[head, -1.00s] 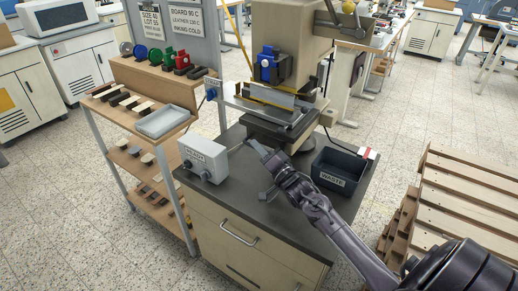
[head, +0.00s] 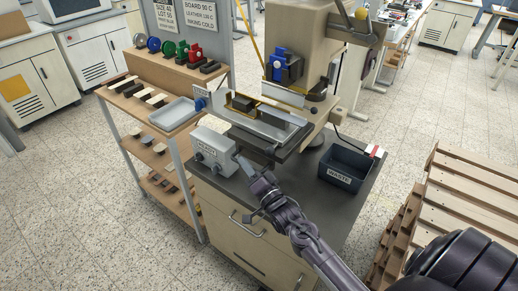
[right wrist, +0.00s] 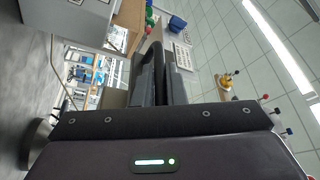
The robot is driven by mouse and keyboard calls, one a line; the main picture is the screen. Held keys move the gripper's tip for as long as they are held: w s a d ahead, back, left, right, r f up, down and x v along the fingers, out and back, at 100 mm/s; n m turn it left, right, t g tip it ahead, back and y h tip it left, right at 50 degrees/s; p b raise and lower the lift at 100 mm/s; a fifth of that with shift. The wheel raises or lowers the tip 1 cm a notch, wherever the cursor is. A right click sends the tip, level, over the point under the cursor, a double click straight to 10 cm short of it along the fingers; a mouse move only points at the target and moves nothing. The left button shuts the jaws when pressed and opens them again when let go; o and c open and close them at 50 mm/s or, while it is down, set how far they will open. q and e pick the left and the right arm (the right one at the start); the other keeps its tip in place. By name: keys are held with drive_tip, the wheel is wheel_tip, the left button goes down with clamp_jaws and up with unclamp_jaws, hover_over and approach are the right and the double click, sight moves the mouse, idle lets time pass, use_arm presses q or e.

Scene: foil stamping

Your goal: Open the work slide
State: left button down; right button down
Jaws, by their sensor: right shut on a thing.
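The work slide (head: 268,128) is a grey metal plate with a yellow-edged fixture on it. It stands out toward me from under the head of the beige press (head: 305,45). My right gripper (head: 241,161) is just below the slide's front edge, between the READY box and the slide. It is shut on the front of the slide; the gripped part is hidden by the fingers. In the right wrist view its dark fingers (right wrist: 162,80) are close together. My left gripper is not in view.
The grey READY box (head: 213,150) stands left of my gripper on the dark cabinet top. The dark WASTE bin (head: 345,168) is at the right. A wooden shelf with a grey tray (head: 174,113) stands at the left. Wooden pallets (head: 465,190) lie at the right.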

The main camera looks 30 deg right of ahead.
drive_tip(key=s+a+p, duration=0.1)
drive_tip(key=s+a, duration=0.1)
drive_tip(key=a, duration=0.3)
drive_tip(key=shift+s+a+f, duration=0.15)
drive_tip(key=shift+s+a, duration=0.05)
drive_tip(key=shift+a, duration=0.15)
drive_tip(key=c, duration=1.8)
unclamp_jaws()
drive_tip(key=shift+f, duration=0.1)
drive_tip(key=o, duration=0.3)
drive_tip(key=shift+a+r, duration=0.15)
drive_tip(key=shift+r, duration=0.05)
drive_tip(key=shift+s, duration=0.1)
drive_tip(key=b+v, duration=0.1)
drive_tip(key=v, duration=0.6)
drive_tip(key=shift+s+b, duration=0.35)
